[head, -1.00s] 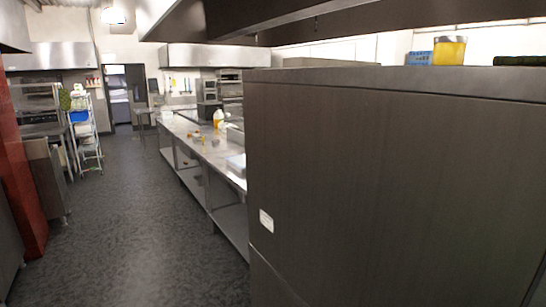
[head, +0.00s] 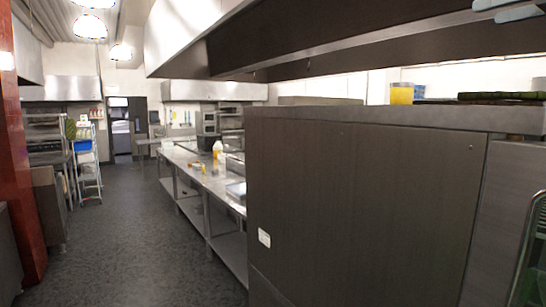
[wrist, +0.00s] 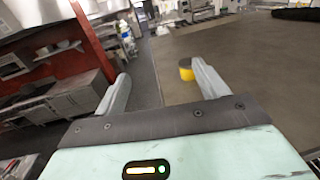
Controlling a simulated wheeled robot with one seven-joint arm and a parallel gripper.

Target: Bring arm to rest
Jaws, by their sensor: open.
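My gripper (wrist: 160,90) shows in the wrist view, with its two grey fingers spread wide apart and nothing between them. Beyond the right finger is a yellow container (wrist: 186,70), apart from it as far as I can tell. Below the fingers is the pale green gripper body with a small lit display.
A tall dark steel cabinet (head: 360,200) fills the right of the head view, with a yellow jar (head: 402,93) on top. A long steel table (head: 215,180) runs behind it. A red pillar (head: 14,170) stands at left. The grey floor aisle (head: 130,230) is clear.

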